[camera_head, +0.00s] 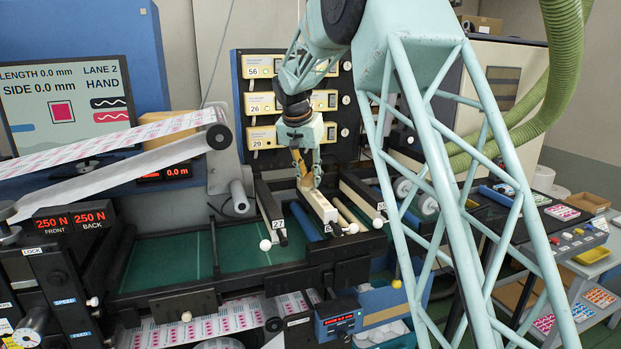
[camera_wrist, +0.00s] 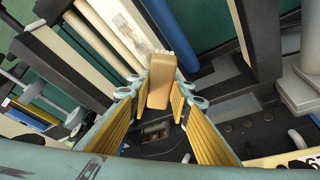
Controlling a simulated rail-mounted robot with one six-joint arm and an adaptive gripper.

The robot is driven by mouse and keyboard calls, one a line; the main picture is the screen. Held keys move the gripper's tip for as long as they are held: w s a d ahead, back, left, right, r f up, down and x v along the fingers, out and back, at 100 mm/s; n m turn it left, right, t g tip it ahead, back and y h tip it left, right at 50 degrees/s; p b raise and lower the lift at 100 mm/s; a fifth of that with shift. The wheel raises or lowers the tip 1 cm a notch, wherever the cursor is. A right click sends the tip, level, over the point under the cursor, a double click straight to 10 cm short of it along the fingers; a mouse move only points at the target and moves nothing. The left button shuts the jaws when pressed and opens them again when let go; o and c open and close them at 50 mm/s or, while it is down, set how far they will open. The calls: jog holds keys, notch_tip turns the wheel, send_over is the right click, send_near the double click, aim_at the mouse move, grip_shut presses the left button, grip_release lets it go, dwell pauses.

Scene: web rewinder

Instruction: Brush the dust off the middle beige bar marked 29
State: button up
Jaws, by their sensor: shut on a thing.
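The middle beige bar (camera_head: 318,204) lies between two similar bars in the head view. Its number is not readable there. A pale bar with small dark specks (camera_wrist: 122,24) runs up from the brush in the wrist view. My gripper (camera_head: 304,172) is over the far part of the middle bar. It also shows in the wrist view (camera_wrist: 162,92), shut on a tan brush handle (camera_wrist: 159,78). The pale bristles (camera_wrist: 155,53) point towards the speckled bar. I cannot tell whether they touch it.
A bar marked 27 (camera_head: 271,212) stands to the left and another beige bar (camera_head: 361,196) to the right, both close by. White knobs (camera_head: 352,228) stick out at the front. A panel with plates 56, 26 and 29 (camera_head: 262,138) stands behind.

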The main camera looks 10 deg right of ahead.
aim_at(324, 200)
jog(key=shift+s+d+f+b, duration=0.1)
jog(key=shift+s+d+b, duration=0.15)
jog(key=shift+s+b, duration=1.35)
jog(key=shift+s+d+r+b, duration=0.15)
jog(key=shift+s+b, duration=0.6)
jog(key=shift+s, duration=1.6)
jog(key=shift+s+d+f+b, duration=0.15)
jog(key=shift+s+d+b, duration=0.15)
jog(key=shift+s+b, duration=1.3)
jog(key=r+p, duration=0.2)
jog(key=shift+s+r, duration=0.3)
jog(key=shift+r, duration=0.1)
jog(key=shift+s+r+p, duration=0.15)
jog(key=shift+r+p, duration=0.4)
jog(key=shift+r, duration=0.25)
jog(key=shift+r+p, duration=0.4)
jog(key=shift+r, duration=0.25)
jog(key=shift+r+p, duration=0.7)
jog(key=shift+r, duration=0.65)
jog(key=shift+a, duration=0.25)
